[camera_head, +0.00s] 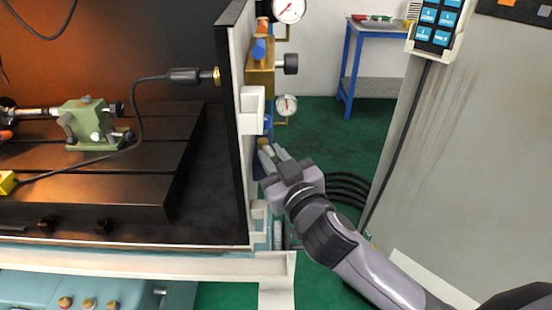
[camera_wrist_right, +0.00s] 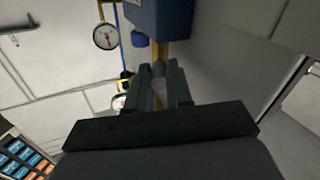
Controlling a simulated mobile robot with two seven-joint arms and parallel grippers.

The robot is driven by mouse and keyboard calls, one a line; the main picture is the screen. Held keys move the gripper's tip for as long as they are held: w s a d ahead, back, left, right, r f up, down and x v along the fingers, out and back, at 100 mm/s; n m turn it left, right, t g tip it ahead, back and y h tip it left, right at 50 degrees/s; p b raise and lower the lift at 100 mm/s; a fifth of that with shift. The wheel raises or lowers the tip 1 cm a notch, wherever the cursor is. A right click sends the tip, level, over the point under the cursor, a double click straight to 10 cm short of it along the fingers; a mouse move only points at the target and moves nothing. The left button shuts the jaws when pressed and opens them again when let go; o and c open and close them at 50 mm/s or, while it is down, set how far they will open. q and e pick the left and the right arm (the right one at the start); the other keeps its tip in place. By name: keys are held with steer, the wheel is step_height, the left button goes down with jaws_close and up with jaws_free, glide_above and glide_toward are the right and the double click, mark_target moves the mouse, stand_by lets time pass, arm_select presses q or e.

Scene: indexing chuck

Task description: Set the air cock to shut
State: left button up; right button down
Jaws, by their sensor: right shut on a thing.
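My right gripper (camera_head: 268,152) reaches in from the lower right to the edge of the machine's side panel, below the small lower gauge. Its jaws also show in the right wrist view (camera_wrist_right: 158,85). They are shut on a narrow yellow and pale piece (camera_wrist_right: 158,55) just below a blue body (camera_wrist_right: 160,18). This piece looks like the handle of the air cock. The fingers cover much of it, so I cannot tell its exact angle. My left gripper is not in view.
Above my right gripper are a brass block (camera_head: 260,82) with a black knob (camera_head: 291,63), a small gauge (camera_head: 286,105) and a larger gauge (camera_head: 288,10). Black hoses (camera_head: 345,188) lie behind my arm. A grey cabinet (camera_head: 455,150) stands at right.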

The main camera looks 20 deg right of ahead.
steer(key=shift+r, duration=0.1)
stand_by(0.4)
steer(key=c, duration=1)
jaws_free()
steer(key=shift+c, duration=0.2)
steer(key=shift+d, duration=0.1)
